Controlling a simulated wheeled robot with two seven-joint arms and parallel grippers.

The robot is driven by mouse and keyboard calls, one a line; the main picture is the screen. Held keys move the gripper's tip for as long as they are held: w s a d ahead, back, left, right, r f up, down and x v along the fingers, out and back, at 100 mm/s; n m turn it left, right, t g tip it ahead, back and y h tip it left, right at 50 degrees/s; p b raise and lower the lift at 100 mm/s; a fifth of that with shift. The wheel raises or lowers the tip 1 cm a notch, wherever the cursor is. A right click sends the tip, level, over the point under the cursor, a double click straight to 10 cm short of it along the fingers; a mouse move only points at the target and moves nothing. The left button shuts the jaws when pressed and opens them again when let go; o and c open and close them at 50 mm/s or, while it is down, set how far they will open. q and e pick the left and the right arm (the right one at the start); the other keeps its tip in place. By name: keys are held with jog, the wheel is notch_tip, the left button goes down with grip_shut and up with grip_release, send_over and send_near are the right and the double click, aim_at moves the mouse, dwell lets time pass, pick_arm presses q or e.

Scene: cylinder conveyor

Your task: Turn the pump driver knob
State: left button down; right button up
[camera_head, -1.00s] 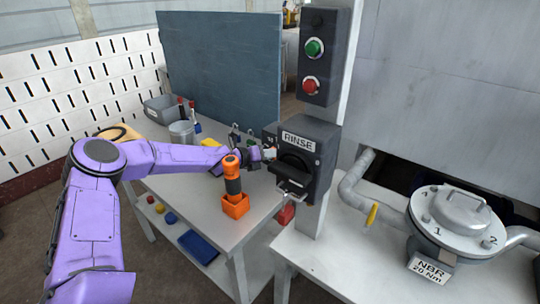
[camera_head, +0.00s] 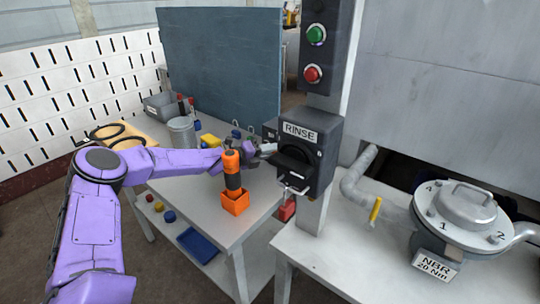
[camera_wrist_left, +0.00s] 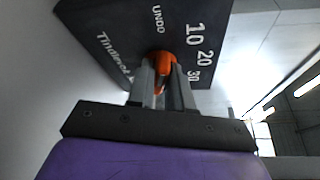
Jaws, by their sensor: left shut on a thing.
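The pump driver knob (camera_wrist_left: 161,62) is orange and sits on a dark box face (camera_wrist_left: 92,35) printed "UNDO", "10", "20" and "30" in the left wrist view. My left gripper (camera_wrist_left: 161,92) has its two fingers around the knob and is shut on it. In the head view the left gripper (camera_head: 265,150) is at the left side of the dark box labelled "RINSE" (camera_head: 318,150). The knob is hidden there. My right gripper is in neither view.
An orange and black tool (camera_head: 232,170) stands in an orange holder (camera_head: 235,203) close in front of my left forearm. Green (camera_head: 316,36) and red (camera_head: 312,74) buttons are above the RINSE box. A lidded metal vessel (camera_head: 462,222) is on the right.

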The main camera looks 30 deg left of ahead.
pick_arm(q)
jog(key=shift+f+n+t+h+b, duration=0.15)
jog(key=shift+n+t+h+b, duration=0.15)
jog(key=shift+n+b, duration=0.65)
jog(key=c, duration=1.1)
grip_release()
